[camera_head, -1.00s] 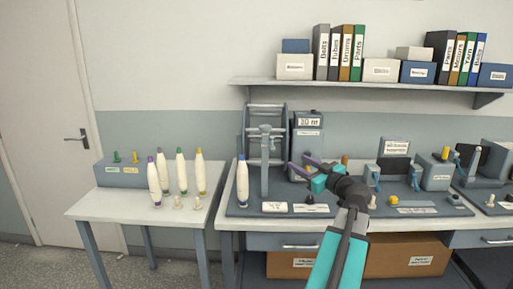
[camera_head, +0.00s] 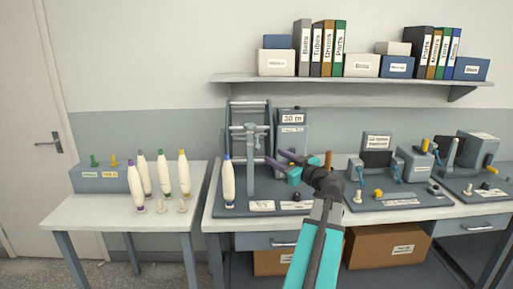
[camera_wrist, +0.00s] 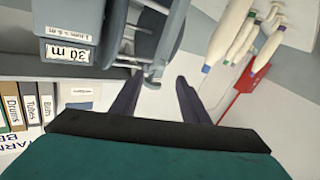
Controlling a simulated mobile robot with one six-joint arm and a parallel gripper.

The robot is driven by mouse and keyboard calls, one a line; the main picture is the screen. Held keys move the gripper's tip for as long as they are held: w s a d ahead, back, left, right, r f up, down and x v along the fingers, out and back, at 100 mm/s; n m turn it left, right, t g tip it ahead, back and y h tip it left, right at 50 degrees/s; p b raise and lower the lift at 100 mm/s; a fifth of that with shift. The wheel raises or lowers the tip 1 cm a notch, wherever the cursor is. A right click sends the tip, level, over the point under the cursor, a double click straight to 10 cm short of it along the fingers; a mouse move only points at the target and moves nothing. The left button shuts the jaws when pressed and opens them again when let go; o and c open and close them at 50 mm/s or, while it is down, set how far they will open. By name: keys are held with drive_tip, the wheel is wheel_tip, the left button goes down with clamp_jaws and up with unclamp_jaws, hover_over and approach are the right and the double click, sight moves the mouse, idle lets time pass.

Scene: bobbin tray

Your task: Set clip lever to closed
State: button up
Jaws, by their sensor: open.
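My gripper (camera_head: 277,158) is open and empty, with its dark fingers reaching left toward the grey winding stand (camera_head: 252,132). In the wrist view, my gripper (camera_wrist: 158,80) has its fingers spread, and the stand's metal frame (camera_wrist: 152,72) shows just beyond the tips. I see no contact, but the depth is hard to judge. I cannot pick out the clip lever with certainty. A small orange lever-like part (camera_head: 328,158) shows behind my gripper, partly hidden by it.
A white bobbin with a blue tip (camera_head: 228,185) stands left of the stand. Several more bobbins (camera_head: 164,175) stand on the left side table (camera_head: 80,212). Other bench devices (camera_head: 415,165) are at the right. A shelf (camera_head: 360,83) with binders and boxes hangs above.

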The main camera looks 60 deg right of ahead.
sight(257, 145)
drive_tip(key=p+x, duration=0.4)
drive_tip(key=x, duration=0.8)
drive_tip(key=shift+w, duration=0.25)
